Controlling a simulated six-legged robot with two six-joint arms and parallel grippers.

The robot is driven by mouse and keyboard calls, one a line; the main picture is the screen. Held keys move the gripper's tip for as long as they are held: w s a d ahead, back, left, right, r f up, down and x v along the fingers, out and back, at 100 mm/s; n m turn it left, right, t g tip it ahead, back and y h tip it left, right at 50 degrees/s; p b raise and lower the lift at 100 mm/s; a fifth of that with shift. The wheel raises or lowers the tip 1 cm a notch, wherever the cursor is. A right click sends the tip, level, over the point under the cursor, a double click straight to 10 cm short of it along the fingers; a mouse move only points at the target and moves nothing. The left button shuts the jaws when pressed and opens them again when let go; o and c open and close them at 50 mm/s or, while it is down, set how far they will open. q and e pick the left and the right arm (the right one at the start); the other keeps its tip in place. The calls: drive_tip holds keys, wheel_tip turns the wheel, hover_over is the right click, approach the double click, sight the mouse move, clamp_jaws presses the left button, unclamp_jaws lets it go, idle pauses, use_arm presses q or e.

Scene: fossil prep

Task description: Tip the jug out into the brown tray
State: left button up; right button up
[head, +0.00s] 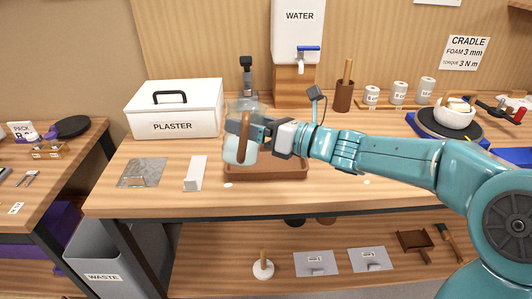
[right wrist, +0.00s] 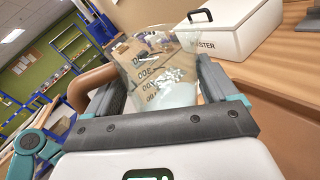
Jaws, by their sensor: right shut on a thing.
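The jug (head: 233,152) is clear, with a brown handle and pale contents in its lower part. It looks about upright in the head view, above the left end of the brown tray (head: 285,175). My right gripper (head: 262,138) is shut on the jug. In the right wrist view the jug (right wrist: 165,75) sits between the two fingers, with white lumps and pale material inside and its brown handle at the left. The tray lies on the bench, partly hidden by the jug and gripper. My left gripper is out of view.
The white plaster box (head: 172,110) stands left of the jug. A water tank (head: 298,35) with a blue tap is behind the tray. A white block (head: 195,173) and a grey plate (head: 143,172) lie at the left. A white bowl (head: 455,116) stands at the right.

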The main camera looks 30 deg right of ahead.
sight(258, 110)
drive_tip(key=shift+s+a+r+p, duration=0.1)
drive_tip(key=shift+r+p, duration=0.7)
drive_tip(key=shift+r, duration=0.25)
drive_tip(key=shift+a+r+p, duration=0.1)
drive_tip(key=shift+r+p, duration=0.7)
drive_tip(key=shift+r, duration=0.25)
drive_tip(key=shift+f, duration=0.1)
drive_tip(key=shift+m, duration=0.8)
drive_tip(key=shift+f+b, duration=1.9)
drive_tip(key=shift+f, duration=1)
drive_tip(key=shift+f, duration=0.1)
drive_tip(key=shift+a+f+m+b, duration=0.15)
drive_tip(key=shift+f+m+b, duration=0.55)
drive_tip(key=shift+f, duration=0.85)
drive_tip(key=shift+s+f, duration=0.1)
